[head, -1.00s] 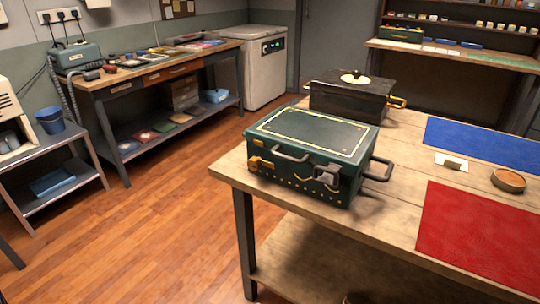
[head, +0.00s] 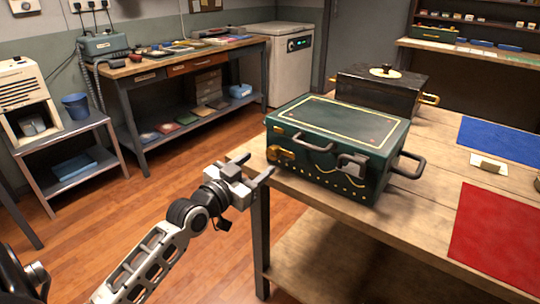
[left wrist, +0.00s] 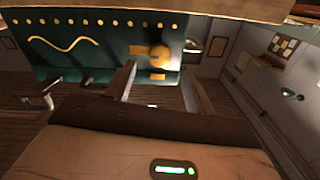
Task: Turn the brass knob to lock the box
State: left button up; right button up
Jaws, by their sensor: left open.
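The dark green box (head: 340,125) with yellow lid trim stands on the wooden table, lid down. A grey latch piece (head: 353,163) is on the front further right. My left gripper (head: 258,165) is open and empty, in front of and left of the knob, apart from it. In the left wrist view, which looks upside down, the brass knob (left wrist: 160,56) shows just beyond and between the open fingers (left wrist: 160,78). My right gripper is not in view.
A black box (head: 375,97) with a lid knob stands behind the green box. A red mat (head: 497,235) and blue mat (head: 500,140) lie to the right. Open floor lies left of the table.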

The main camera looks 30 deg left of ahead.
aim_at(271, 154)
pick_arm(q)
jog(key=w, duration=0.6)
jog(key=shift+w+d, duration=0.15)
jog(key=shift+d, duration=0.05)
jog(key=shift+c, duration=0.3)
jog(key=c, duration=0.9)
